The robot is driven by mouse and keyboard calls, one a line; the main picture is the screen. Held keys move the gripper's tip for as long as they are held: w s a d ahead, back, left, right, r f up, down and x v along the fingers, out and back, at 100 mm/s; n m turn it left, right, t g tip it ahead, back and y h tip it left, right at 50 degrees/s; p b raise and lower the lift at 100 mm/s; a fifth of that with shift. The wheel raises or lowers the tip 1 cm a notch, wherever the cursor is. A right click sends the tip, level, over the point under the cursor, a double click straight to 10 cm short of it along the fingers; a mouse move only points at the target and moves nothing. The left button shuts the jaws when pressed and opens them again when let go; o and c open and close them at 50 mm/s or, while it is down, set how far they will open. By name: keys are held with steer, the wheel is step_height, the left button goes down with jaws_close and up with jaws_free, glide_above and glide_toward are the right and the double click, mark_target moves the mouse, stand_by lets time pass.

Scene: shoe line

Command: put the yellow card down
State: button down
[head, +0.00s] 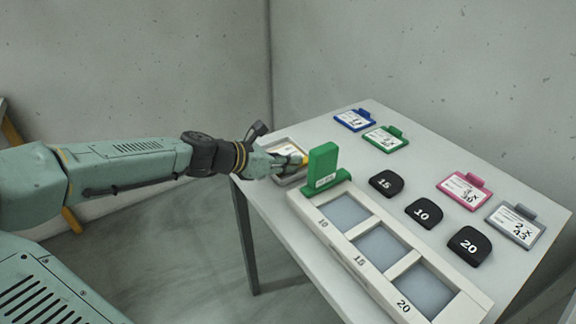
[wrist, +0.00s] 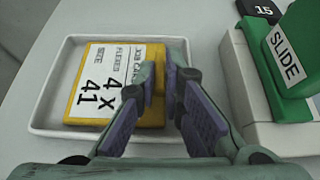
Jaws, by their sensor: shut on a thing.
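The yellow card (wrist: 105,85) has a white label reading "4 X 41". In the wrist view it lies within the outline of a shallow white tray (wrist: 44,118); I cannot tell whether it touches the tray floor. My gripper (wrist: 160,85) is shut on the card's right side. In the head view, my gripper (head: 290,163) is at the table's left end, over the tray (head: 291,179), and only a bit of the yellow card (head: 297,154) shows.
A green slide block (head: 323,165) stands on a white frame (head: 335,245) with three grey wells, close right of the tray. Black blocks marked 15 (head: 386,183), 10 (head: 424,213) and 20 (head: 469,245) lie beyond. Blue (head: 354,120), green (head: 385,139), pink (head: 463,191) and grey (head: 515,226) cards lie behind.

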steer(key=c, duration=2)
jaws_free()
